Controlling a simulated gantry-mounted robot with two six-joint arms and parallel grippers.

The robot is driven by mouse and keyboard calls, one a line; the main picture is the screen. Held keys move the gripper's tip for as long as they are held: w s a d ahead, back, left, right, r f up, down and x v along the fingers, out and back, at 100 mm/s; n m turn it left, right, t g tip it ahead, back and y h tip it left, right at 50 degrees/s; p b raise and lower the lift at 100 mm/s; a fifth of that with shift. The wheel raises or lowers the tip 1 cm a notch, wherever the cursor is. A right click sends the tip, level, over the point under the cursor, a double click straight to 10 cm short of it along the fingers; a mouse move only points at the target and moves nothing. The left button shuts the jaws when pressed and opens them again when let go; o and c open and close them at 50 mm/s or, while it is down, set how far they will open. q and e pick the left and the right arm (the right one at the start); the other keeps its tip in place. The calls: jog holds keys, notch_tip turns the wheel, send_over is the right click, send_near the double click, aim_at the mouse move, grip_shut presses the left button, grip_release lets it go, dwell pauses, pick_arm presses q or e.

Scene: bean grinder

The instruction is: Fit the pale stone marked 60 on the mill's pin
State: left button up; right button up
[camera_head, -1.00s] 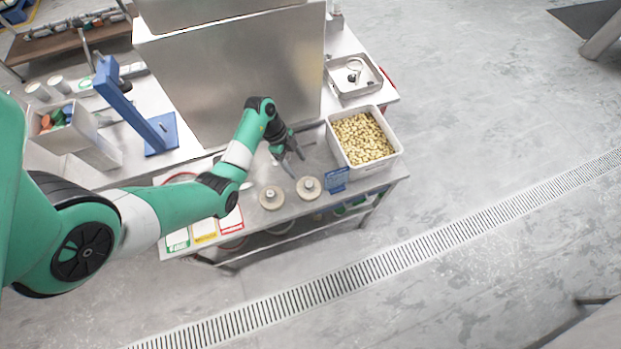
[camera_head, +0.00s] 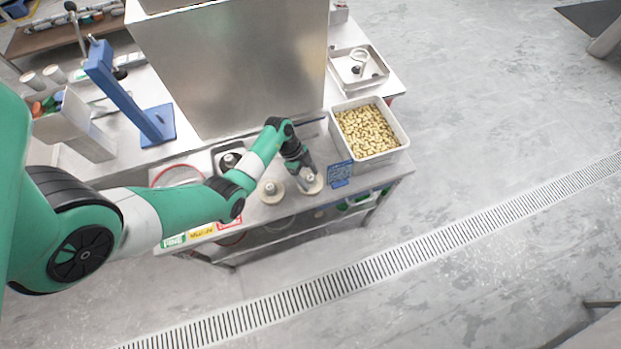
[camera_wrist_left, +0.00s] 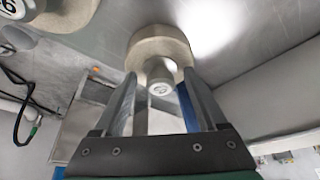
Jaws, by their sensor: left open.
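Two pale round stones with grey hubs lie near the bench's front edge: a left stone (camera_head: 271,191) and a right stone (camera_head: 314,185). My left gripper (camera_head: 305,178) is open at the right stone. In the left wrist view, the right stone (camera_wrist_left: 160,45) shows ahead, its hub between the open fingers (camera_wrist_left: 160,100); the mark on this hub is too small to read. The left stone (camera_wrist_left: 50,15) is cut off at the top left, its hub mark starting with what looks like a 6. A dark round fitting with a knob (camera_head: 229,160), possibly the mill, sits behind my forearm.
A white bin of beans (camera_head: 367,130) stands right of the gripper, with a blue card (camera_head: 340,174) in front of it. A tall steel panel (camera_head: 230,70) rises behind. A blue stand (camera_head: 125,95) is at the left. Coloured cards (camera_head: 200,231) lie at the front edge.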

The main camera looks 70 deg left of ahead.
pick_arm(q)
grip_shut()
jog(key=shift+r, duration=0.1)
dwell(1.2)
